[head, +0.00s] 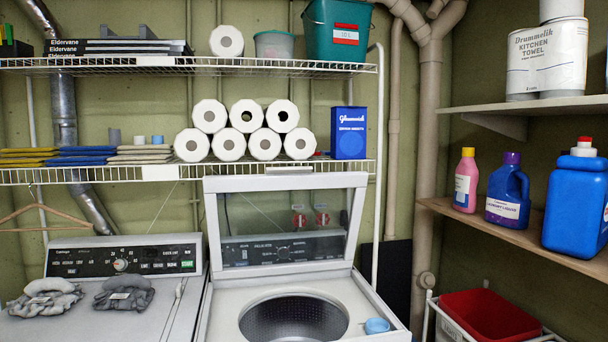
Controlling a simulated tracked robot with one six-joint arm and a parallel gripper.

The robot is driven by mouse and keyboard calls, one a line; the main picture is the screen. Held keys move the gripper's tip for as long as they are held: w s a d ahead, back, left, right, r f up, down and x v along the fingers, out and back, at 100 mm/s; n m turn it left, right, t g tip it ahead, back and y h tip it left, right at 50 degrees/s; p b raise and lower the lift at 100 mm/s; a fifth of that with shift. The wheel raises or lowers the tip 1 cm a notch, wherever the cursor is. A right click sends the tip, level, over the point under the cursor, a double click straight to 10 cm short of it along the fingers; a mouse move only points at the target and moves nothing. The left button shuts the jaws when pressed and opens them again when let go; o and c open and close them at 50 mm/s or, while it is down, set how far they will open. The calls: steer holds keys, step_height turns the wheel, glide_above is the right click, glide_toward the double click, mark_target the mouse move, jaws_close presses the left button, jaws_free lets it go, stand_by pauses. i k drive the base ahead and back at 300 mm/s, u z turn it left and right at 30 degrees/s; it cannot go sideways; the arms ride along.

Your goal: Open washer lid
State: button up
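The washer (220,322) stands at the bottom centre of the head view. Its lid (285,182) stands raised at the back, a white frame around a clear window. The washer's dark control panel shows through the window. The round drum opening (293,320) is uncovered and its perforated metal inside shows. A small light-blue cup (377,325) sits on the washer's top, right of the opening. The washer's front is cut off by the frame's lower edge. My gripper is not in view.
A second white machine (170,290) stands at left with grey cloth items (124,293) on top. Wire shelves (180,172) with paper rolls hang behind and above the lid. At right are a wooden shelf (490,228) with bottles and a red bin (488,316).

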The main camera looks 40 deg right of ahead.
mark_target(291, 177)
steer(key=u, duration=0.05)
steer(key=i, duration=1)
steer(key=z, duration=0.05)
